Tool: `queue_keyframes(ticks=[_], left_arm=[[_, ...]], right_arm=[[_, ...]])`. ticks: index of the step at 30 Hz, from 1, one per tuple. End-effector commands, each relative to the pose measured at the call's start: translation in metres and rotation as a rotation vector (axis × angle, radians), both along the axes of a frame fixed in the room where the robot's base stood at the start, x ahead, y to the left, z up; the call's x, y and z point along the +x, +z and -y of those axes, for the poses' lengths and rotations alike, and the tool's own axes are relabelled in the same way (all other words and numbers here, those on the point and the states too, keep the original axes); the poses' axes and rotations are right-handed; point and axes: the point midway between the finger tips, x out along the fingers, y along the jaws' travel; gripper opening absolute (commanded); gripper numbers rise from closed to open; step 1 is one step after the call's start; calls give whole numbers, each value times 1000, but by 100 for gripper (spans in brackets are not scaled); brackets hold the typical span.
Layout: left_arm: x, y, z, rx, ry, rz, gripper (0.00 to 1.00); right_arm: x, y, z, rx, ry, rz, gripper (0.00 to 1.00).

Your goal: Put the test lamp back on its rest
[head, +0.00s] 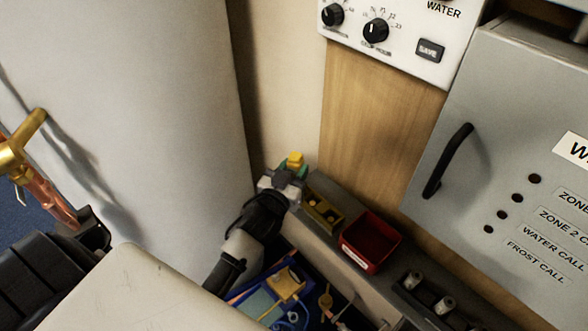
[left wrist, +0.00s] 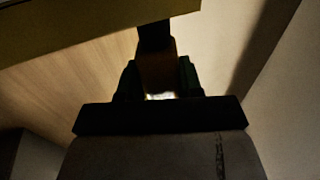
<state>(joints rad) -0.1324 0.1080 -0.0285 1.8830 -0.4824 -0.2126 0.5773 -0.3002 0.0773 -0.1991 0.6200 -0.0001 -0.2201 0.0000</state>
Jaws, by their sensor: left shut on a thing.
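My left gripper (head: 287,180) reaches up from the bottom of the head view, near the wall behind the narrow ledge. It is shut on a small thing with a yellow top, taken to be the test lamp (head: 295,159). In the left wrist view the lamp (left wrist: 158,75) shows as a dark brownish body between the two dark green fingers (left wrist: 158,82). A yellow block with dark round openings (head: 322,212), perhaps the rest, sits on the ledge just right of and below the gripper. The lamp looks apart from it. My right gripper is not in view.
A red open bin (head: 369,243) stands on the ledge (head: 330,187), right of the yellow block. Small metal cylinders (head: 428,292) stand farther right. A grey cabinet (head: 480,130) with a black handle juts out at the right. A blue tray of tools (head: 275,300) lies below.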

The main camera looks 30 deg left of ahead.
Motion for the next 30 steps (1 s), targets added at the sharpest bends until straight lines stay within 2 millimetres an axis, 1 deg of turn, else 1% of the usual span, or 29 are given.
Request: queue_keyframes(ticks=[27, 28, 30], left_arm=[[0, -19, 0, 0, 0, 0, 9], [0, -19, 0, 0, 0, 0, 37], [0, -18, 0, 0, 0, 0, 48]], right_arm=[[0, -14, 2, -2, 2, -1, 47], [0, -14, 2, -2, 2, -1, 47], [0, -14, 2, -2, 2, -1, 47]])
